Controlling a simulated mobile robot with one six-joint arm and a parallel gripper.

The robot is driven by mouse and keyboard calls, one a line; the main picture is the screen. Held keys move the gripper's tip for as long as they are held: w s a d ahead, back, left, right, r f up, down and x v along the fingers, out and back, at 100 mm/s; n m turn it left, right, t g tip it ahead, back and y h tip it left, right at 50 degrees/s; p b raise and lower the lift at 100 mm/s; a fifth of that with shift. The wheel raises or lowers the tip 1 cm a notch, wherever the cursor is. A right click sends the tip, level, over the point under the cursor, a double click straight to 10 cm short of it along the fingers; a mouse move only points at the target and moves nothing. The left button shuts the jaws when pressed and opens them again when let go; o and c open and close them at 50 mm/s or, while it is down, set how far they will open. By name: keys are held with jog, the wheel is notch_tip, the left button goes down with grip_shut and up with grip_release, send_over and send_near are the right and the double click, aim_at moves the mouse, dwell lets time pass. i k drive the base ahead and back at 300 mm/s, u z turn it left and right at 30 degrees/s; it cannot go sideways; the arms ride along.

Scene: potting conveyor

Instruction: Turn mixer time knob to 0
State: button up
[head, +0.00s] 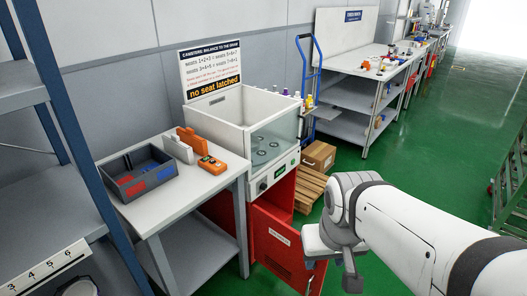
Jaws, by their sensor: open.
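The mixer is a white box (222,128) with a clear front window, standing on a red cabinet. Its front panel has a small dark round knob (263,186) at the left and a small green display (280,172) beside it. The knob's setting and markings are too small to read. My gripper (331,268) is at the lower middle, in front of and to the right of the mixer. It is open, its grey fingers are apart, and nothing shows between them. It is clear of the knob.
The red cabinet door (280,245) hangs open below the knob, close beside my gripper. A white table (160,208) at left holds a dark bin (140,176) and an orange device (212,165). A cardboard box (318,157) and pallet (309,187) stand behind.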

aim_at(262, 187)
jog(key=u, duration=0.35)
jog(key=k, duration=1.1)
jog(key=u, duration=0.95)
jog(key=i, duration=0.3)
jog(key=z, duration=0.55)
jog(key=i, duration=1.6)
jog(key=z, duration=0.7)
jog(key=i, duration=0.35)
jog(key=z, duration=0.25)
jog(key=k, duration=0.7)
jog(key=z, duration=0.2)
jog(key=i, duration=0.75)
jog(key=u, duration=0.1)
